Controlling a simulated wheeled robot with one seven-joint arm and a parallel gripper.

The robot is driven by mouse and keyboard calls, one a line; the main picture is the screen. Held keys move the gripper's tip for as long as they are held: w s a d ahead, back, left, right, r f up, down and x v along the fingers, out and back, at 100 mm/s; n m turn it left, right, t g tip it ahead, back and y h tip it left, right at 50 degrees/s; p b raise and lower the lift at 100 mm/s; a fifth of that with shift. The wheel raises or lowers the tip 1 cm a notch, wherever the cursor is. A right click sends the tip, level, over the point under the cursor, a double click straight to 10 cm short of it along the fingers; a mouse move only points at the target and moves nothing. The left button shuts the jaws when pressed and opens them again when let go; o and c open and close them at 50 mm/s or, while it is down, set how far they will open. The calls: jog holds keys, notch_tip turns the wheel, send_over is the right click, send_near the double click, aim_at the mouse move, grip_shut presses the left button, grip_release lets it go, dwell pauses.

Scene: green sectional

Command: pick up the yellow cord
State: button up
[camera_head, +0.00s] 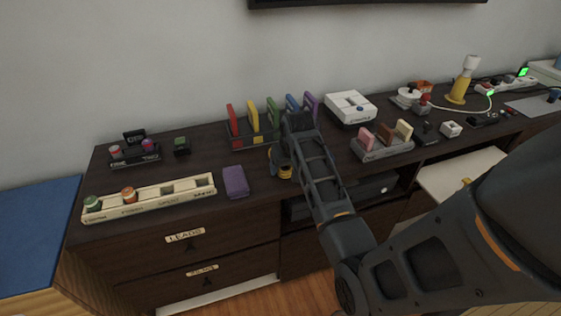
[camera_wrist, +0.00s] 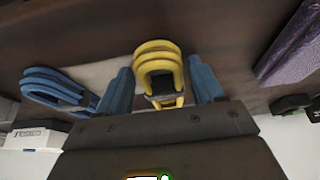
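The yellow cord (camera_wrist: 157,54) is a thick coiled loop with a dark band around it, in the upper middle of the wrist view. In the head view a bit of yellow (camera_head: 286,173) shows beside my gripper, near the front edge of the dark cabinet top. My gripper (camera_wrist: 164,75) is open, its two blue fingers standing on either side of the yellow cord. Narrow gaps seem to show between the cord and the fingers. In the head view my gripper (camera_head: 284,163) points down, and the arm hides part of the cord.
A blue coiled cord (camera_wrist: 50,87) lies left of the fingers in the wrist view. A purple block (camera_head: 235,182) lies left of my gripper. A long cream tray (camera_head: 150,201) is farther left. A rack with coloured slabs (camera_head: 253,116) stands behind; a grey holder (camera_head: 388,149) stands right.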

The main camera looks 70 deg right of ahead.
jog(key=c, duration=0.7)
jog(key=shift+c, duration=0.2)
